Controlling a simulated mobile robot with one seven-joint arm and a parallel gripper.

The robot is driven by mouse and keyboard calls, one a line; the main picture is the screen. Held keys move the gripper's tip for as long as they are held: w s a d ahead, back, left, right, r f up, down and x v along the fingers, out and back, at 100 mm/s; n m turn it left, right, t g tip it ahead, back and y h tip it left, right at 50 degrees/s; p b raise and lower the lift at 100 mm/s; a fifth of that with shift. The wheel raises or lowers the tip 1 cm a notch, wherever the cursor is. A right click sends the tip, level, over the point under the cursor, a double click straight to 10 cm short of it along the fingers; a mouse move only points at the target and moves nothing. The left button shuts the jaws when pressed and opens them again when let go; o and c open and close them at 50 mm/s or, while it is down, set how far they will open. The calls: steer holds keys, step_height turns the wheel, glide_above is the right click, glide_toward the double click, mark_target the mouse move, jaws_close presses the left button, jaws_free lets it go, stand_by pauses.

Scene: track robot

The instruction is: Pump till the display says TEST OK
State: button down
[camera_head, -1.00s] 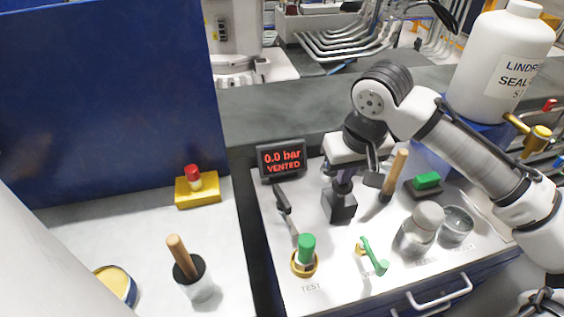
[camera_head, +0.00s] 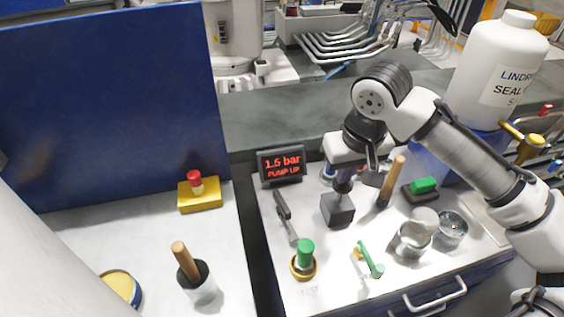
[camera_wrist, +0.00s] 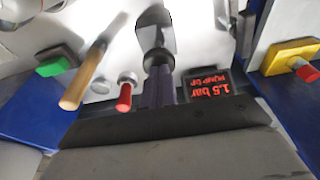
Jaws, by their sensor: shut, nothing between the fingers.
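The display (camera_head: 282,165) at the panel's back left reads about 1.5 bar, PUMP UP, in red. It also shows upside down in the wrist view (camera_wrist: 211,90). My gripper (camera_head: 342,189) is shut and empty, pointing down at a dark grey block (camera_head: 338,211) on the panel. In the wrist view my shut fingers (camera_wrist: 157,70) are in line with the block (camera_wrist: 155,34); contact is unclear. A wooden handle (camera_head: 393,180) rises close to the right of my gripper. A red-tipped part (camera_wrist: 124,97) stands beside my fingers in the wrist view.
A green knob (camera_head: 305,252) and a green lever (camera_head: 370,260) stand at the panel's front. A green button (camera_head: 424,185), a jar (camera_head: 417,235) and a glass dish (camera_head: 451,230) are right. A red button on a yellow box (camera_head: 199,195) is left.

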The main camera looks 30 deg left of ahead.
steer(key=shift+f, duration=0.1)
stand_by(0.3)
steer(key=shift+f+b, duration=1.05)
steer(key=shift+f, duration=0.55)
steer(key=shift+r+p, duration=1.7)
steer(key=shift+r, duration=0.1)
steer(key=shift+f, duration=0.15)
